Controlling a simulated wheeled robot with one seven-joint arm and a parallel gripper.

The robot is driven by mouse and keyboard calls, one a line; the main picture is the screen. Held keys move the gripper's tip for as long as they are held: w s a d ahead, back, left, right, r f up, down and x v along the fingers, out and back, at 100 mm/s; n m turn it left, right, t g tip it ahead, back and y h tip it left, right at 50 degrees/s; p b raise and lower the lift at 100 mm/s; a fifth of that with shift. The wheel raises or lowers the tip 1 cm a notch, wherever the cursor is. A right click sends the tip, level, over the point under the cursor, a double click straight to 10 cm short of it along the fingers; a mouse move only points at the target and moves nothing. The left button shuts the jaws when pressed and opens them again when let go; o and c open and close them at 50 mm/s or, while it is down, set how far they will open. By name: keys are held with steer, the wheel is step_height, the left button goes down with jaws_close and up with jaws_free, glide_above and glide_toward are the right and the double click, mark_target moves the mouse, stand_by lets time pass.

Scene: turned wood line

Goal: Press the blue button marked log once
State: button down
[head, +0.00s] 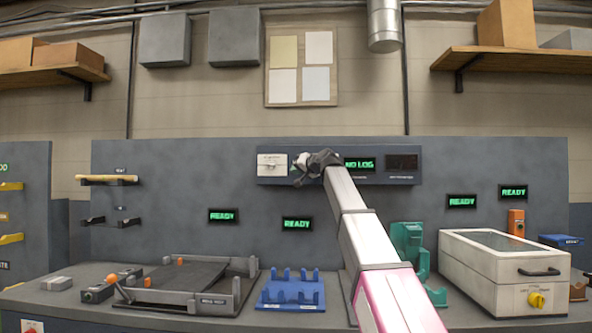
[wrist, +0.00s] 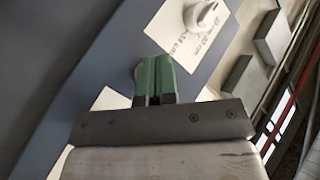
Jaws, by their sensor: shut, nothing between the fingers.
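The blue log button is not visible in either view; my gripper may hide it. The blue-grey panel (head: 375,180) on the back wall carries a green "NO LOG" display (head: 360,164). My gripper (head: 298,172) is in front of the panel, between a white plate with a knob (head: 271,165) and the display. In the wrist view its green fingers (wrist: 155,66) are together and empty. They point at the panel face (wrist: 110,55), over a second white label (wrist: 106,101) that they partly cover. I cannot tell whether the fingertips touch. The knob plate (wrist: 190,42) is beyond them.
On the bench below are a dark fixture (head: 190,295), a blue rack (head: 291,293), a green holder (head: 408,240) and a white lidded box (head: 500,275). Several "READY" displays (head: 297,224) are on the wall. The wall in front of the panel is otherwise clear.

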steer(key=shift+w, duration=0.1)
stand_by(0.3)
steer(key=shift+w, duration=0.35)
steer(key=shift+w, duration=0.35)
stand_by(0.6)
steer(key=shift+s, duration=0.15)
stand_by(0.3)
steer(key=shift+s, duration=0.65)
steer(key=s, duration=0.5)
steer(key=shift+a, duration=0.1)
steer(key=shift+s, duration=0.1)
stand_by(0.8)
